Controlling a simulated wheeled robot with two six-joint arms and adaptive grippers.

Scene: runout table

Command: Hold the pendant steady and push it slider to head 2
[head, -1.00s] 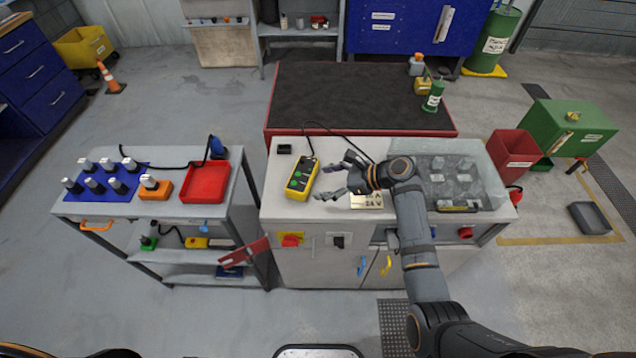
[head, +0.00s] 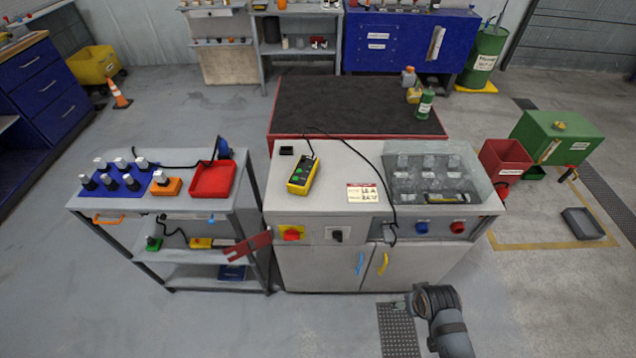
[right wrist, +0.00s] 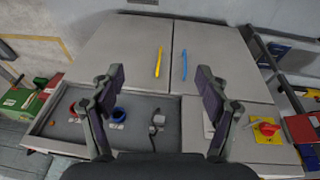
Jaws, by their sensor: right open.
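The pendant (head: 302,174), a yellow and black box with green buttons, lies on the left part of the grey cabinet top. Its black cable runs from its far end to the right and hangs over the front edge. Its slider is too small to make out. My right gripper (head: 401,303) is low in front of the cabinet, well away from the pendant. In the right wrist view my right gripper (right wrist: 159,73) is open and empty, with the cabinet doors beyond its fingers. My left gripper is not in view.
The cabinet (head: 318,268) has a red knob on yellow (head: 291,234), a black switch (head: 337,236) and blue and red knobs on its front. A clear-covered recess (head: 480,164) is at right. A cart (head: 125,203) with a red tray (head: 212,180) stands left.

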